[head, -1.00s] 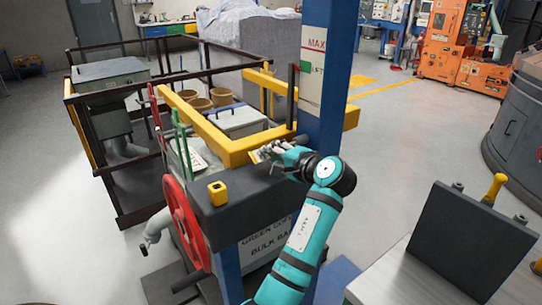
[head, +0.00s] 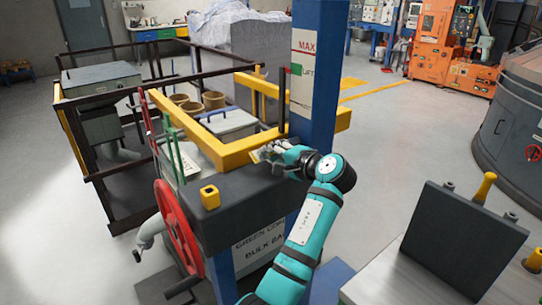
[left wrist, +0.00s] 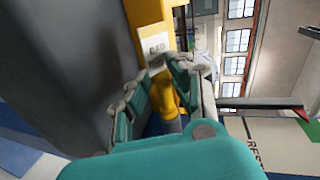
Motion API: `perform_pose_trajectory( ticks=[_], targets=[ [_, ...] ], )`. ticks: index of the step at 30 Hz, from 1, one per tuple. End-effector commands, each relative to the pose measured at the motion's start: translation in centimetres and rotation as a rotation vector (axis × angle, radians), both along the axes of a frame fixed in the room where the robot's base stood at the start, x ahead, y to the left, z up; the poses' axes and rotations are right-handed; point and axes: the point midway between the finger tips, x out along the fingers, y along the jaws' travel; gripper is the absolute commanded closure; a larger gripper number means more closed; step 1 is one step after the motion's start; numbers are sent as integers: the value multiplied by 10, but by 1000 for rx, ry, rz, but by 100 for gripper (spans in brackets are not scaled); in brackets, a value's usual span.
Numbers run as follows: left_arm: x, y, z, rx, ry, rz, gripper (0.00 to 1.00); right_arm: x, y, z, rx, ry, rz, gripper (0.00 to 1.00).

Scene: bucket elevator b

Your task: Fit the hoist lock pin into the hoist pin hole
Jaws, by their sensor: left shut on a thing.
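My left gripper (head: 266,153) is at the blue column, beside the yellow frame and above the dark housing. I cannot tell whether this is the hoist pin hole; no other hole shows clearly. My right gripper is not in view.
The blue column (head: 316,75) with a MAX sign stands right behind the gripper. The yellow frame (head: 232,158) and a red wheel (head: 176,225) are close by on the left. A dark panel (head: 460,245) stands on a bench at right. Open floor lies behind it.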

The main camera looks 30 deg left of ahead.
Motion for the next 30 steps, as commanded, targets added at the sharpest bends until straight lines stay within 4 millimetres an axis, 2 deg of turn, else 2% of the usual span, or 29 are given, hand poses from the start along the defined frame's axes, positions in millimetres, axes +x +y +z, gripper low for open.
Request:
perform_pose_trajectory(
  ticks=[11,12,17,30],
  targets=[
    [5,-3,1,1,-1,-3,100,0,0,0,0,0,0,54],
    [5,-3,1,1,-2,-3,75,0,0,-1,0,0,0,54],
    [5,-3,1,1,-2,-2,54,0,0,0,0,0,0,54],
    [3,-1,0,0,0,0,53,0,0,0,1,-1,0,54]
  ],
)
